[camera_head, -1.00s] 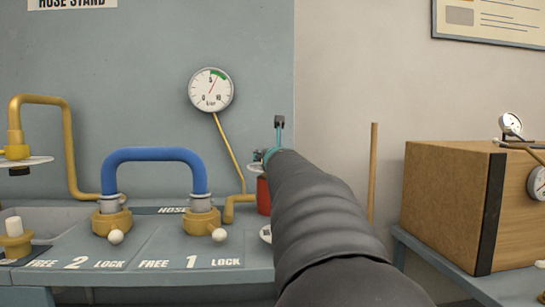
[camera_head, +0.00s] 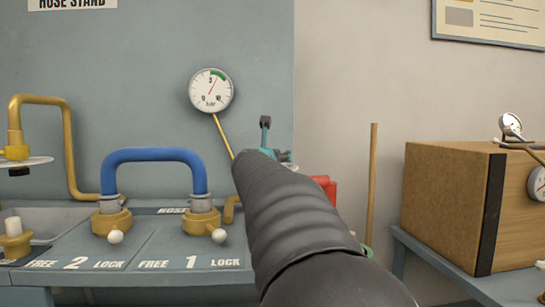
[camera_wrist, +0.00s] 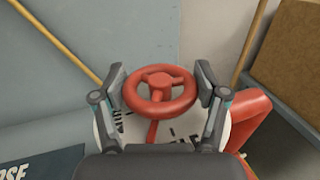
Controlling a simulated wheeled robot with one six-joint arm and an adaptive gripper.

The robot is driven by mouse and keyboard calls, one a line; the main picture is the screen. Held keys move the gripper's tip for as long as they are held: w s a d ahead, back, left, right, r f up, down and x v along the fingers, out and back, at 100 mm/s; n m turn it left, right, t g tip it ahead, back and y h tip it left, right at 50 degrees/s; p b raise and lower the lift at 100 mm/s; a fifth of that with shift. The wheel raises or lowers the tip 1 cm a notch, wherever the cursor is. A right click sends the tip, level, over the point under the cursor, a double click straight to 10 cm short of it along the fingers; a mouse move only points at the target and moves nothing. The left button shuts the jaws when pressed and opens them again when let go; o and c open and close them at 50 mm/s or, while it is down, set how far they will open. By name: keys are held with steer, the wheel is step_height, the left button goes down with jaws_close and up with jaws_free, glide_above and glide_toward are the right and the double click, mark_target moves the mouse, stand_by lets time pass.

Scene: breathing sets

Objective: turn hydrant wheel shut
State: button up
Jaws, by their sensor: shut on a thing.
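The red hydrant wheel (camera_wrist: 160,107) is in the middle of the wrist view, a spoked ring above a white dial with dark lettering. My gripper (camera_wrist: 162,86) has one finger on each side of its rim and is shut on it. In the head view my arm hides the wheel and most of my gripper (camera_head: 268,152). The red hydrant body (camera_head: 326,187) shows in part to the right of my arm, and at the lower right of the wrist view (camera_wrist: 252,118).
A blue hose (camera_head: 155,155) joins two brass couplings on the grey bench at left. A pressure gauge (camera_head: 211,90) is on the panel above. A wooden pole (camera_head: 371,180) stands right of my arm. A wooden box (camera_head: 448,205) with gauges sits on a table at right.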

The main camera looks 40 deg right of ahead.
steer(key=shift+m+g+h, duration=1.7)
steer(key=shift+m+g, duration=0.4)
steer(key=shift+g, duration=1)
steer(key=o, duration=1.2)
steer(key=v, duration=1.2)
